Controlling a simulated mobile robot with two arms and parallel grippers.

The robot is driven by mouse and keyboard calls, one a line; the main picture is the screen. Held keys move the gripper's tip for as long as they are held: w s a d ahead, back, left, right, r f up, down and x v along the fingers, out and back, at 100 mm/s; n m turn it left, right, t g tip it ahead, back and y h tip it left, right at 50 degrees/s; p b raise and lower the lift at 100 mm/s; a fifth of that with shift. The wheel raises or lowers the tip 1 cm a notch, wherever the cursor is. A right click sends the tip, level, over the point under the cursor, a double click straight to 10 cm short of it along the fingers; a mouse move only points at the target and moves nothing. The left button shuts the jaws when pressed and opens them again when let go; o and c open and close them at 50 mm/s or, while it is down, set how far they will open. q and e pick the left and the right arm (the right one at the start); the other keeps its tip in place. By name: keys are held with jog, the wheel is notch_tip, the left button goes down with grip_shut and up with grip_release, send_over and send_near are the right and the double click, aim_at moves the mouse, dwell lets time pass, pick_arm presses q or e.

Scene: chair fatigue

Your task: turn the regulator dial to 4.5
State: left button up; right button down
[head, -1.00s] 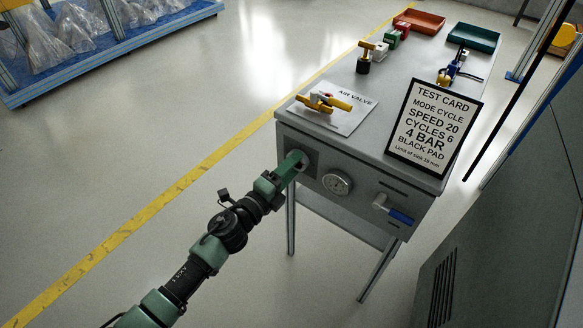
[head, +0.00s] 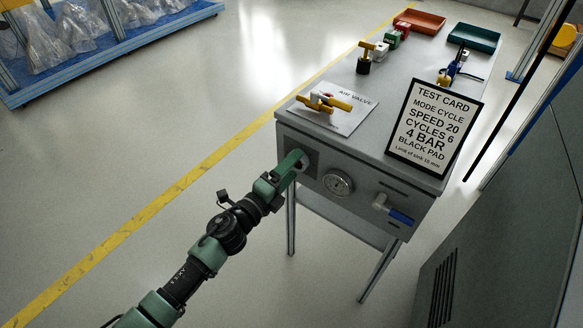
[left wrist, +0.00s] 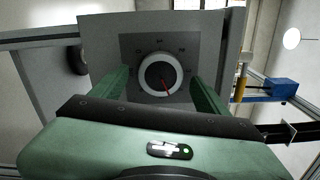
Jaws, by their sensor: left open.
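The regulator dial (left wrist: 160,75) is a round knob with a white ring and a red pointer, on a dark plate on the cabinet's front. In the head view my left gripper (head: 298,162) is at the dark plate and hides the dial. My right gripper is not in view.
A round gauge (head: 338,183) and a blue-handled valve (head: 396,214) are on the same cabinet front. A test card (head: 434,128) reading 4 BAR stands on the cabinet top, near a yellow-handled air valve (head: 324,102). Floor left of the cabinet is clear.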

pick_arm(q)
jog(key=v, duration=0.7)
jog(key=shift+s+a, duration=0.2)
